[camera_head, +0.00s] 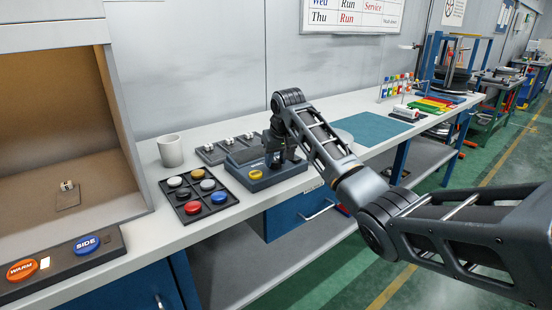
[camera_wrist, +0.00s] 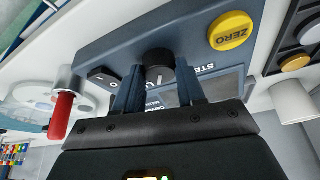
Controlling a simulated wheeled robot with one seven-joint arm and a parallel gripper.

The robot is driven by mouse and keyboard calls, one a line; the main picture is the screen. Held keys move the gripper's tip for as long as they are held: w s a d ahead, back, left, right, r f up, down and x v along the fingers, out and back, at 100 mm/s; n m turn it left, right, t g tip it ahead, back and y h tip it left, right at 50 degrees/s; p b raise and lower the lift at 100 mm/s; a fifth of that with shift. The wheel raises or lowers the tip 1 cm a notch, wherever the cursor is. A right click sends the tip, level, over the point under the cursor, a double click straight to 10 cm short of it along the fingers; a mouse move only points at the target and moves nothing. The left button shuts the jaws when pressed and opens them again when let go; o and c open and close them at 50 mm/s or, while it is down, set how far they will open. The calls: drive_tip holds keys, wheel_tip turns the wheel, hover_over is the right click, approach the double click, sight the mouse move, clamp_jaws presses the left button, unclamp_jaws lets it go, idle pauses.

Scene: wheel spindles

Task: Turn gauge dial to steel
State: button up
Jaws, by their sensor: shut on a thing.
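The gauge is a blue-grey box (camera_head: 262,181) on the bench in the head view. Its face (camera_wrist: 115,48) fills the upper part of the wrist view. The black round gauge dial (camera_wrist: 158,57) sits between the two blue fingers of my gripper (camera_wrist: 160,82), which is shut on it. A pale mark shows on the dial. A label beginning "STE" is partly visible to its right; the rest is hidden by a finger. A yellow ZERO button (camera_wrist: 230,31) is farther right. In the head view, my gripper (camera_head: 279,163) hides the dial.
A red-handled lever (camera_wrist: 62,112) stands left of the dial in the wrist view. A tray of coloured pucks (camera_head: 213,209) and a white cup (camera_head: 170,151) are left of the gauge in the head view. A teal mat (camera_head: 372,129) lies to the right.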

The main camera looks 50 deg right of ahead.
drive_tip(key=shift+c, duration=0.5)
drive_tip(key=shift+n+p, duration=0.3)
drive_tip(key=shift+n, duration=0.1)
drive_tip(key=shift+r+n+y+p, duration=0.1)
drive_tip(key=shift+n+y+p, duration=0.3)
drive_tip(key=shift+n, duration=0.2)
drive_tip(key=n+y+p, duration=0.1)
drive_tip(key=n, duration=0.2)
drive_tip(key=shift+d, duration=0.15)
drive_tip(key=n+y, duration=0.1)
drive_tip(key=n, duration=0.3)
drive_tip(key=shift+d+n+y+b, duration=0.1)
drive_tip(key=shift+n+y+b, duration=0.2)
drive_tip(key=shift+y, duration=0.1)
drive_tip(key=shift+n+y+b, duration=0.4)
drive_tip(key=shift+n+b, duration=0.05)
drive_tip(key=shift+n, duration=0.75)
